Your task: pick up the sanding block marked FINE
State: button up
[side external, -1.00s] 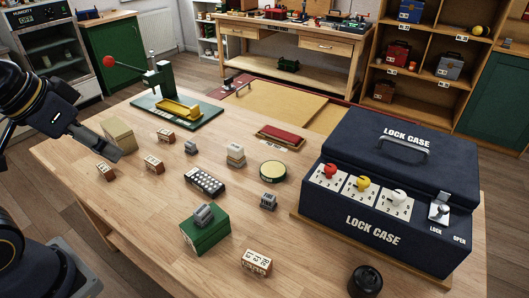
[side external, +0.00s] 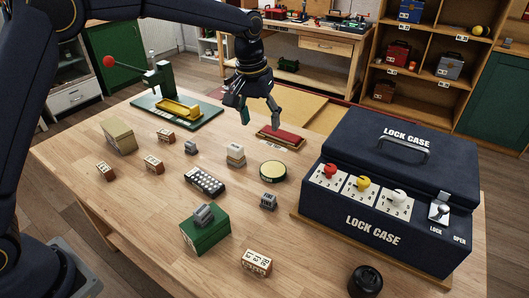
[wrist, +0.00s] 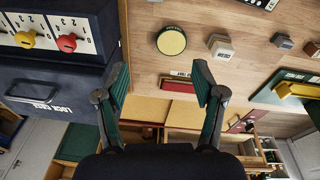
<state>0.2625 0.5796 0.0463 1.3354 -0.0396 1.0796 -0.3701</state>
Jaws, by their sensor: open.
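I cannot read the word FINE on any block, so I cannot tell which is the sanding block. Small candidates on the bench include a pale layered block (side external: 235,150), also in the wrist view (wrist: 222,46), grey blocks (side external: 190,147) (side external: 268,201), and lettered wooden blocks (side external: 165,135) (side external: 153,162) (side external: 105,170) (side external: 256,262). My gripper (side external: 260,120) is open and empty, above the far side of the bench near a red strip (side external: 281,140). In the wrist view my gripper's fingers (wrist: 161,82) are spread, with the labelled red strip (wrist: 179,87) between them.
The dark lock case (side external: 385,195) stands tall at the right. A green press (side external: 178,108) is at the back left. A round yellow-topped tin (side external: 273,171), a black keyed block (side external: 204,181) and a green box (side external: 205,235) stand mid-bench. Bare wood lies between them.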

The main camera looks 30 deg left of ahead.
notch_tip(320, 180, down, 10)
jog(key=d+g, duration=0.2)
jog(key=d, duration=0.1)
send_over(268, 196)
jog(key=shift+m, duration=0.3)
notch_tip(268, 196, down, 10)
jog(key=shift+s, duration=0.15)
jog(key=f, duration=0.5)
jog(key=shift+w+f, duration=0.25)
jog(key=shift+f, duration=0.15)
jog(key=c, duration=1.2)
jog(key=shift+c, duration=0.2)
jog(key=shift+r, duration=0.15)
